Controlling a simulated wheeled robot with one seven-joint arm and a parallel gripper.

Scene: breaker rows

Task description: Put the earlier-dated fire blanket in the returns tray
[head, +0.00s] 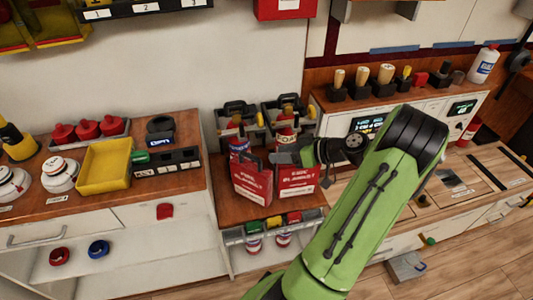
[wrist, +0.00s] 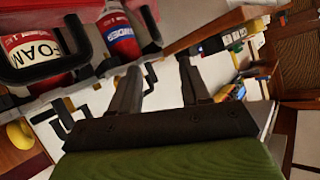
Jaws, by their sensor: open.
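Two red fire blanket packs with white lettering stand side by side on the wooden middle counter in the head view, a left pack (head: 251,182) and a right pack (head: 297,184). Their dates are too small to read. My gripper (head: 284,157) is at the top of the right pack, partly blending with things behind it; contact cannot be told. In the wrist view its two fingers (wrist: 158,85) are apart with nothing clearly between them. An empty yellow tray (head: 92,184) sits on the left counter; no returns label is readable.
Crates (head: 238,122) with bottles and tools stand behind the packs. In the wrist view a FOAM bottle (wrist: 30,52) and another red bottle (wrist: 118,35) are close to the left finger. Red-capped items (head: 88,129) sit behind the yellow tray. Wooden-handled tools (head: 361,77) line the right shelf.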

